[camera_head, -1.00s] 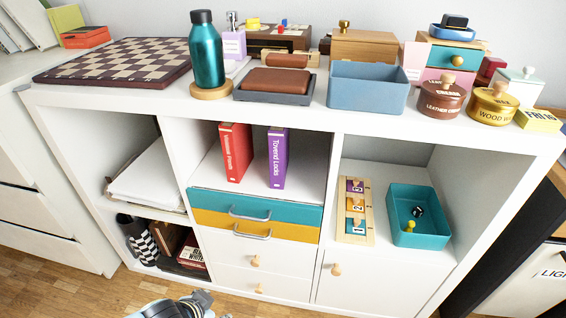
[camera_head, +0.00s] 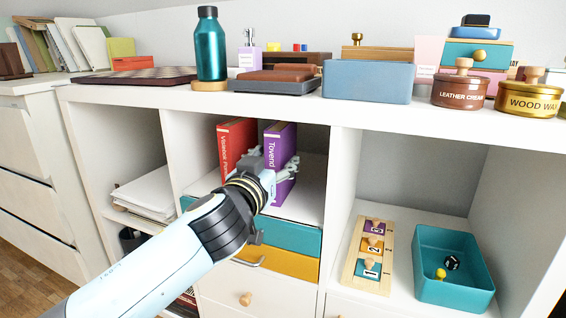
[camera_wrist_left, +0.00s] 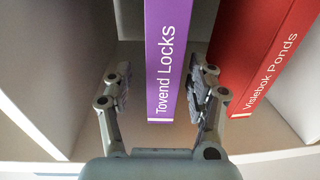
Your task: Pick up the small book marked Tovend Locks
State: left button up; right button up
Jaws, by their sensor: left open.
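The purple book marked Tovend Locks (camera_head: 279,150) stands upright in the middle shelf compartment. Its spine faces out, and it also shows large in the left wrist view (camera_wrist_left: 172,60). My left gripper (camera_head: 272,168) is in front of the spine and hides its lower part in the head view. In the left wrist view the open fingers (camera_wrist_left: 160,88) are on either side of the spine's lower part, with a gap to the left finger and a smaller one to the right finger. My right gripper is not in view.
Teal and yellow drawers (camera_head: 300,240) are below the compartment. The shelf top (camera_head: 300,108) is above, and a white divider (camera_head: 340,170) is to the right.

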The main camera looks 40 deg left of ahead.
pick_arm(q)
jog(key=b+x, duration=0.1)
jog(key=x, duration=0.4)
jog(key=shift+w+a+f, duration=0.15)
jog(key=shift+w+a, duration=0.05)
jog(key=shift+a, duration=0.05)
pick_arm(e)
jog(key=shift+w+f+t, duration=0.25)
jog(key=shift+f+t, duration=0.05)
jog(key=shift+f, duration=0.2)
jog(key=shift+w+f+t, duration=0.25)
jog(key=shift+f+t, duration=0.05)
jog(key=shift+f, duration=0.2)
pick_arm(q)
grip_shut()
